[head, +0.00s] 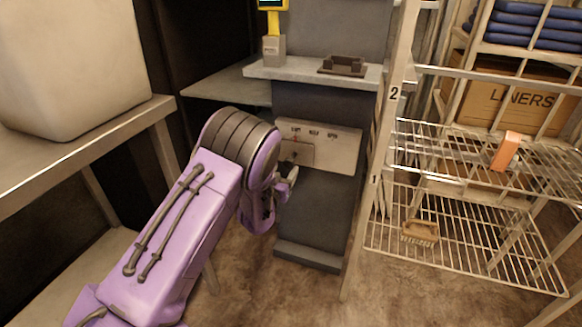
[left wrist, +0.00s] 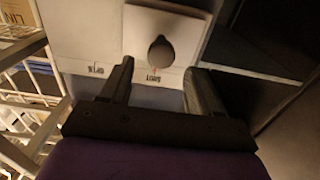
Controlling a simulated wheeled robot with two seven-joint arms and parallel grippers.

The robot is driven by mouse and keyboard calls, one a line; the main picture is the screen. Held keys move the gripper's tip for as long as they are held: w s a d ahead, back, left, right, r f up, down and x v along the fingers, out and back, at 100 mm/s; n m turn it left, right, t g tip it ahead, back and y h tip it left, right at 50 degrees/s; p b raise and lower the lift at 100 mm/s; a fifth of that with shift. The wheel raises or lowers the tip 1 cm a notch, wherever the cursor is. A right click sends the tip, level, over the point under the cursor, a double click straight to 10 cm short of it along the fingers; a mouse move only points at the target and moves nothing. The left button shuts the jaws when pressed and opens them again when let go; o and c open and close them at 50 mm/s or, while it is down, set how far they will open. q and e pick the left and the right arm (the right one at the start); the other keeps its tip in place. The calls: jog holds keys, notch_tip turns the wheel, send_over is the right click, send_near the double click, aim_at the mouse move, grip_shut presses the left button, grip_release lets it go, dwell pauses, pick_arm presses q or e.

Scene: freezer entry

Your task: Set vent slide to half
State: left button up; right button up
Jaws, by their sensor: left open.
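The vent panel (head: 338,150) is a pale plate on the front of the dark grey counter, with three small labels along its top. The vent slide (head: 299,154) is at its left end, below the leftmost label. In the left wrist view, which is upside down, the slide's dark oval knob (left wrist: 160,53) sits beside a label that seems to read SHUT; HALF is further left. My left gripper (head: 287,186) is open in front of the panel's lower left. Its two fingers (left wrist: 161,86) are spread, with the knob ahead between them, not gripped. My right gripper is not shown.
A wire rack (head: 470,165) with a brush (head: 420,232) and an orange box (head: 506,151) stands close on the right. A steel table (head: 90,140) with a large pale bin (head: 70,65) is on the left. A counter ledge (head: 305,76) juts out above the panel.

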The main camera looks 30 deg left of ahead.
aim_at(288, 164)
pick_arm(q)
jog(key=b+x, duration=0.1)
jog(key=x, duration=0.6)
jog(key=shift+w+a+f, duration=0.15)
jog(key=shift+w, duration=0.05)
grip_shut()
